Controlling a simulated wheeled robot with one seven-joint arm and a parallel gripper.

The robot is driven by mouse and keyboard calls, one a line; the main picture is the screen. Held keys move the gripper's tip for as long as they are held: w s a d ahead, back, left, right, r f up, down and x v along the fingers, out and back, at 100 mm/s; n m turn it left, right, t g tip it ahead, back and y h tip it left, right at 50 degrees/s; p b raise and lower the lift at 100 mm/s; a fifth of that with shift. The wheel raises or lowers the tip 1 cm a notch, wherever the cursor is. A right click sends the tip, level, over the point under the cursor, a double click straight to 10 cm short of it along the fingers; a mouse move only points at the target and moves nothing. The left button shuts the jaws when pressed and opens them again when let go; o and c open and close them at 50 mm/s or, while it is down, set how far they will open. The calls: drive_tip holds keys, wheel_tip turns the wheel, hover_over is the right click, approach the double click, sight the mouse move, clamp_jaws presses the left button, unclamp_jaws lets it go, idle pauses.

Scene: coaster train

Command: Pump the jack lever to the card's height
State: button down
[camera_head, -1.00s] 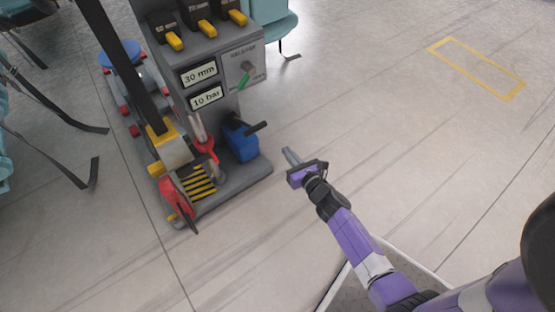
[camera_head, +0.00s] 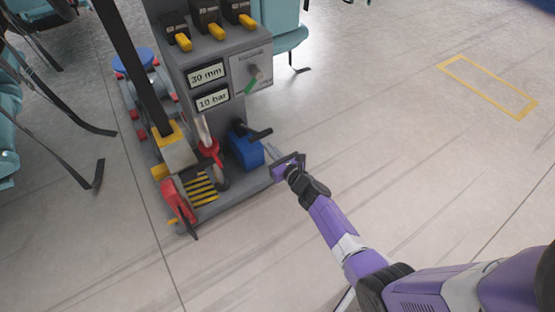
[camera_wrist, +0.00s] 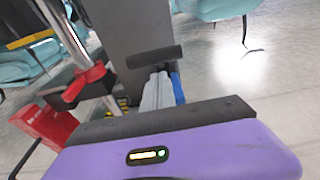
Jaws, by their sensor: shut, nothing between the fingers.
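The blue pump block (camera_head: 247,150) stands low on the front of the grey machine, with a dark lever (camera_head: 258,135) sticking out to the right from its top. My gripper (camera_head: 272,154) is shut and empty, just right of the blue block and a little below the lever's end. In the wrist view the dark lever (camera_wrist: 154,57) lies across, just beyond my shut fingers (camera_wrist: 158,92), which partly hide the blue block (camera_wrist: 178,88). I cannot tell if they touch it. Two panels on the machine read 30 mm (camera_head: 206,74) and 10 bar (camera_head: 212,98). I cannot tell which, if either, is the card.
A red-collared upright rod (camera_head: 208,148) and a red part (camera_head: 177,200) stand left of the pump. A green-tipped release knob (camera_head: 252,80) and several yellow-handled levers (camera_head: 217,31) sit higher. Teal seats (camera_head: 284,22) are behind. The floor to the right is clear.

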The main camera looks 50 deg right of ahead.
drive_tip(key=shift+w+d+r, duration=0.2)
drive_tip(key=shift+w+r, duration=0.3)
drive_tip(key=shift+w, duration=0.2)
drive_tip(key=shift+g, duration=0.8)
drive_tip(key=w+r+p, duration=0.1)
drive_tip(key=r+p, duration=0.1)
drive_tip(key=p, duration=0.1)
drive_tip(key=w+d+r+p, duration=0.1)
drive_tip(key=w+r+p, duration=0.1)
drive_tip(key=r+p, duration=0.1)
drive_tip(key=w+r+p, duration=0.2)
drive_tip(key=r+p, duration=0.1)
drive_tip(key=p, duration=0.1)
drive_tip(key=shift+w+d+r, duration=0.15)
drive_tip(key=shift+w+d, duration=0.1)
